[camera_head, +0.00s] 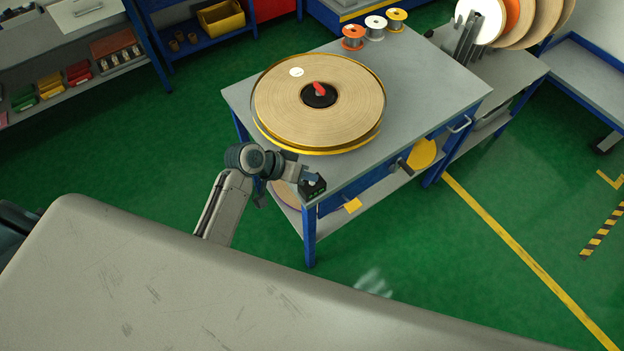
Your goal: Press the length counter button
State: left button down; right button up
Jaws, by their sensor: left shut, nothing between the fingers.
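My left gripper (309,183) is at the near left corner of the grey-topped bench (437,75). It is shut and empty. Its arm comes in from the left, in front of the bench's left edge. Dark parts crowd the gripper's tip, and I cannot tell gripper from length counter there. No counter button can be made out clearly. A large tape reel (350,110) lies flat on the bench behind the gripper, with a black hub and a red handle (320,88) at its middle. My right gripper is not in view.
Three small spools (375,28) stand at the bench's back edge. Upright reels (519,20) stand at the back right. Shelves with bins (220,18) are at the back left. Green floor is open at right.

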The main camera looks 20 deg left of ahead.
pick_arm(q)
jog(key=shift+f, duration=0.5)
dwell(0.6)
jog(key=shift+r, duration=0.1)
jog(key=shift+r+p, duration=0.85)
jog(key=shift+p, duration=0.05)
notch_tip(320, 180, up, 5)
jog(key=p, duration=0.5)
dwell(0.3)
jog(key=shift+s, duration=0.1)
dwell(0.4)
